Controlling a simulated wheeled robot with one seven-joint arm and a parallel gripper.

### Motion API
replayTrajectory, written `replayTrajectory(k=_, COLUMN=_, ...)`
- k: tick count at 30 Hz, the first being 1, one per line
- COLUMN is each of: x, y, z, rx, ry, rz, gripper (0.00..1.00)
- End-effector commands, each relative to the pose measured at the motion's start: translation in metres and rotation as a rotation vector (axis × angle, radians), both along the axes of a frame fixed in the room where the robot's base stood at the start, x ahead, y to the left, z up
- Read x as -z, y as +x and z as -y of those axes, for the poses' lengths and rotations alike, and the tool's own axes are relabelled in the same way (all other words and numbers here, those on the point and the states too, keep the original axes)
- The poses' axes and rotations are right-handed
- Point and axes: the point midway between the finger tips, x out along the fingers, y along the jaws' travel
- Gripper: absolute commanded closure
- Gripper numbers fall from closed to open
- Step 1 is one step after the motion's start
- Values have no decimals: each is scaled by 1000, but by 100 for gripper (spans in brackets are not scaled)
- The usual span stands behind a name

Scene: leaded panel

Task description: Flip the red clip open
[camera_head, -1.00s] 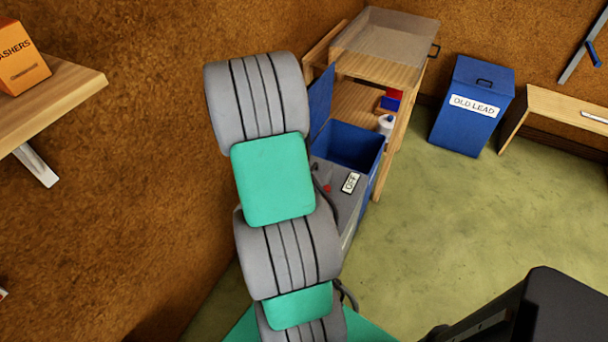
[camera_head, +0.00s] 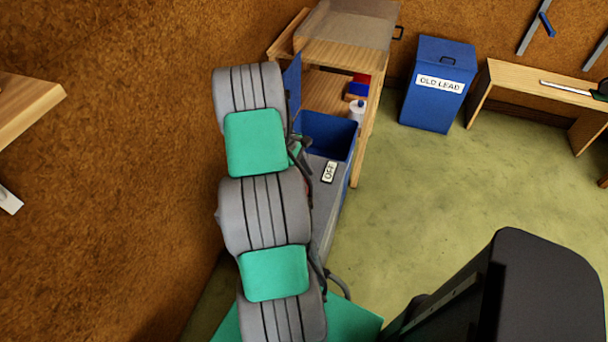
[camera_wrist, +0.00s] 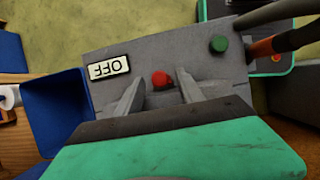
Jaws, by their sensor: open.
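In the wrist view, a round red piece (camera_wrist: 160,79) sits on a grey panel (camera_wrist: 212,75), between an OFF label (camera_wrist: 108,68) and a green button (camera_wrist: 218,44). An orange-red piece (camera_wrist: 262,48) shows at the end of a dark rod at the upper right. I cannot tell which of these is the clip, or whether it is open. My gripper (camera_wrist: 160,75) is open, with its two grey fingers on either side of the round red piece. Contact cannot be told. In the head view my arm hides most of the gripper.
A blue open bin (camera_head: 329,133) stands beside the panel, by a wooden shelf unit (camera_head: 372,110) holding a white bottle (camera_head: 357,110). A blue OLD LEAD box (camera_head: 437,100) and a bench (camera_head: 545,82) stand at the right. The green floor (camera_head: 420,200) is clear.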

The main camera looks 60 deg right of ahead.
Motion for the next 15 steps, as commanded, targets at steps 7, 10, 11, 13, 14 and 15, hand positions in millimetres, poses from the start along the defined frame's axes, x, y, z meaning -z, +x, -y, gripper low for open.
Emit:
replayTrajectory(k=7, x=0, y=0, z=0, rx=1, ry=0, rz=0, gripper=70)
replayTrajectory(k=10, x=0, y=0, z=0, rx=2, ry=-1, rz=0, gripper=78)
replayTrajectory(k=11, x=0, y=0, z=0, rx=2, ry=-1, rz=0, gripper=81)
replayTrajectory(k=13, x=0, y=0, z=0, rx=2, ry=-1, rz=0, gripper=86)
replayTrajectory(k=14, x=0, y=0, z=0, rx=2, ry=-1, rz=0, gripper=89)
replayTrajectory(k=15, x=0, y=0, z=0, rx=2, ry=-1, rz=0, gripper=92)
